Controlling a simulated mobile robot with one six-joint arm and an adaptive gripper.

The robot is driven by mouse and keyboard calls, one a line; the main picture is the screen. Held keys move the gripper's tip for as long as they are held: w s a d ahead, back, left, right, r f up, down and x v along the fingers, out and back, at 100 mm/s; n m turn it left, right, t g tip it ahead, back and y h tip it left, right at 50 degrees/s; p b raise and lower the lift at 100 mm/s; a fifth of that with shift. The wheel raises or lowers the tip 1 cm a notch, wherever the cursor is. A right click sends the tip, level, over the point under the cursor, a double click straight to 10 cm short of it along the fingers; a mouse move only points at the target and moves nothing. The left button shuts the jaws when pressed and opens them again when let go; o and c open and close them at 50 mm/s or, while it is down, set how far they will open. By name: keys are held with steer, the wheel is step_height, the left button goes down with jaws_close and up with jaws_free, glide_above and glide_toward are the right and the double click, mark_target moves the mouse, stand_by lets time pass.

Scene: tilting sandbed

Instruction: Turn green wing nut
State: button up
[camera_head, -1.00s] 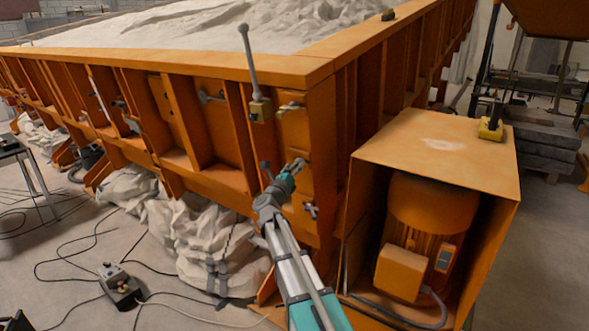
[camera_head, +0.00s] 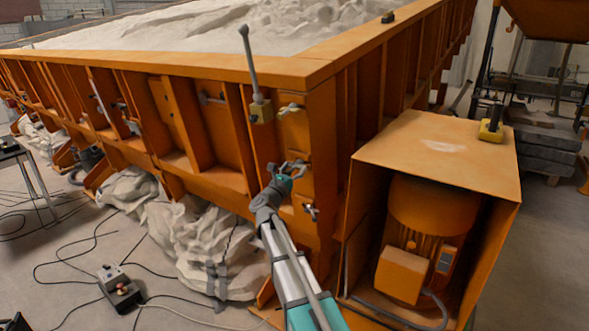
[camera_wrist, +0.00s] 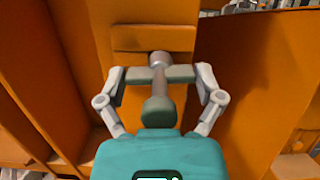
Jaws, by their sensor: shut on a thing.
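The green wing nut (camera_wrist: 182,74) shows in the wrist view as a grey-green crossbar on a brownish bolt (camera_wrist: 158,62) that stands out from the orange panel. My gripper (camera_wrist: 159,76) has one grey finger at each end of the crossbar and is shut on it. The crossbar lies roughly level across the wrist picture. In the head view, my gripper (camera_head: 295,168) is at the front corner panel of the sandbed, and the wing nut is too small there to make out clearly.
A pale wing nut (camera_head: 290,109) sits above my gripper and a grey one (camera_head: 310,210) below it. An orange motor housing (camera_head: 440,150) is close on the right. Cables lie on the floor.

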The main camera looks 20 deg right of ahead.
steer(key=o, duration=0.9)
steer(key=shift+c, duration=0.2)
steer(key=shift+n, duration=0.4)
